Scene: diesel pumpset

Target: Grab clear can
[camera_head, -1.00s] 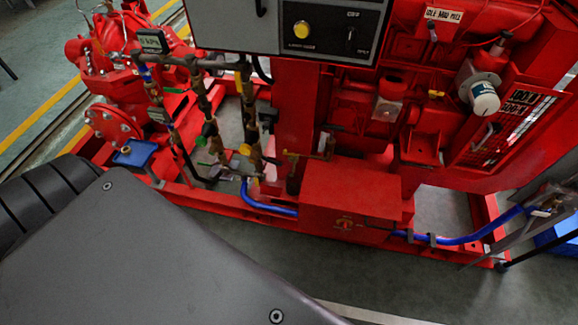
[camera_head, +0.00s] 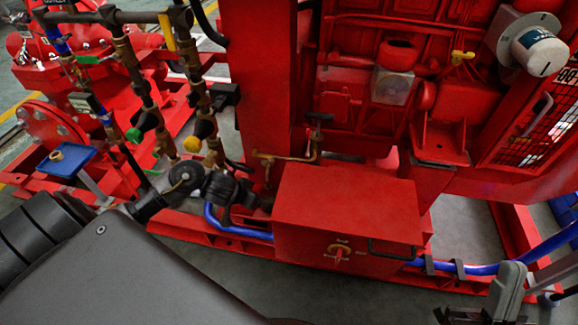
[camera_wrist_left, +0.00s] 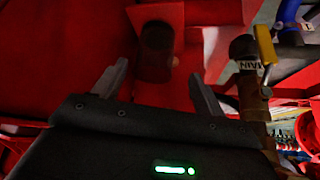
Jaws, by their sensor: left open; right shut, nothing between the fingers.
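The clear can (camera_head: 391,86) seems to be the small translucent cup under a red cap on the red engine, upper right of centre in the head view. I cannot pick it out for sure in the left wrist view. My left gripper (camera_wrist_left: 157,88) is open and empty in the wrist view, its two fingers pointing at red surfaces. In the head view the dark wrist parts of my left arm are by the pipes, left of and below the can; the fingers are not clear there. My right gripper (camera_head: 508,284) is shut and empty at the lower right, well below the can.
A red box (camera_head: 345,220) juts out below the engine. Brass and dark pipes (camera_head: 140,85) with valves stand at the left. A blue hose (camera_head: 470,268) runs along the base. A white filter (camera_head: 540,50) sits right of the can. A blue tray (camera_head: 66,160) is at far left.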

